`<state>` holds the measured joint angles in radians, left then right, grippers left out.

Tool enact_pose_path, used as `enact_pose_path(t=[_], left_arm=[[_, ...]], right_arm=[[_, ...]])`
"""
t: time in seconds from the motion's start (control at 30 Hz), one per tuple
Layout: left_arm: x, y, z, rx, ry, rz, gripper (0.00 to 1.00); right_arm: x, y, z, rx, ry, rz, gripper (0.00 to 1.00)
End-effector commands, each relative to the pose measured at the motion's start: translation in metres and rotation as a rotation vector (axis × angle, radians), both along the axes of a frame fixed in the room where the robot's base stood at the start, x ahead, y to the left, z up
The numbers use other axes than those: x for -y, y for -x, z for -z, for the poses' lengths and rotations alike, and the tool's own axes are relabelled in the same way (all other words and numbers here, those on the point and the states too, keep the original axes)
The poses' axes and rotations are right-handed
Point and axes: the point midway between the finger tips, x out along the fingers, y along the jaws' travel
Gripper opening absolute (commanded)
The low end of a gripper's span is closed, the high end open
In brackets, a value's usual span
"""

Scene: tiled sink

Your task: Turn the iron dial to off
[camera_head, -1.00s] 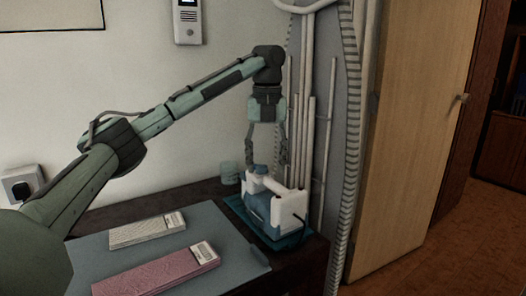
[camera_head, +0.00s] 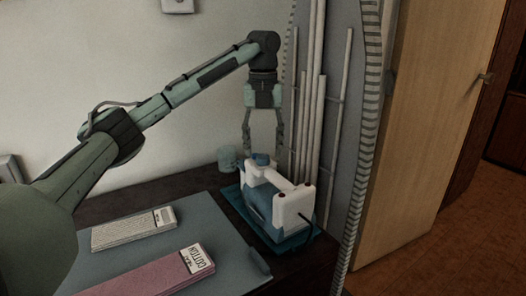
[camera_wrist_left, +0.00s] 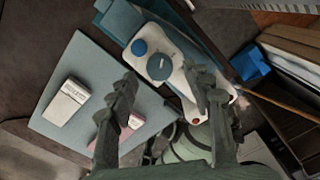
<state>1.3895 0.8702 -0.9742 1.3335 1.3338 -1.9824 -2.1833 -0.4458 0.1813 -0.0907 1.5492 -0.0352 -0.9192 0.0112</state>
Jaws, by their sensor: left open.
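The iron (camera_head: 292,206), white and blue, sits on a teal pad (camera_head: 231,197) at the table's right end. In the left wrist view the iron (camera_wrist_left: 187,85) shows a blue dial (camera_wrist_left: 160,66) with a pale pointer line. A plain round blue knob (camera_wrist_left: 139,47) is beside the dial. In the head view a blue knob tops the iron, but I cannot tell which one it is. My left gripper (camera_head: 263,147) points down above the iron's back end, open with nothing between its fingers. In the wrist view the left gripper (camera_wrist_left: 163,88) has fingers either side below the dial. My right gripper is not seen.
An ironing board (camera_head: 372,130) and upright white rods stand close behind and right of the iron. A pale cup (camera_head: 227,158) stands behind the iron.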

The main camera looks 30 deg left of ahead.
Motion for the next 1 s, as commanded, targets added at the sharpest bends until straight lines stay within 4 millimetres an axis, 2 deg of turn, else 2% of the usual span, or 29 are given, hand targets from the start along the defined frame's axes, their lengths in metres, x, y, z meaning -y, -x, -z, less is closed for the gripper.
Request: enact_pose_path(t=[0.2, 0.47, 0.87, 1.0], left_arm=[[-0.001, 0.000, 0.016, 0.000, -0.001, 0.000, 0.50], [0.000, 0.000, 0.017, 0.001, -0.001, 0.000, 0.50], [0.000, 0.000, 0.017, 0.001, -0.001, 0.000, 0.01], [0.000, 0.000, 0.017, 0.001, -0.001, -0.004, 0.00]], right_arm=[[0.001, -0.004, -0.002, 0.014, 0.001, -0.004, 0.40], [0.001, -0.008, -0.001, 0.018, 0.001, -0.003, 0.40], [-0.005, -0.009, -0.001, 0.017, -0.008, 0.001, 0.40], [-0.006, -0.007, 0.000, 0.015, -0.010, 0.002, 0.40]])
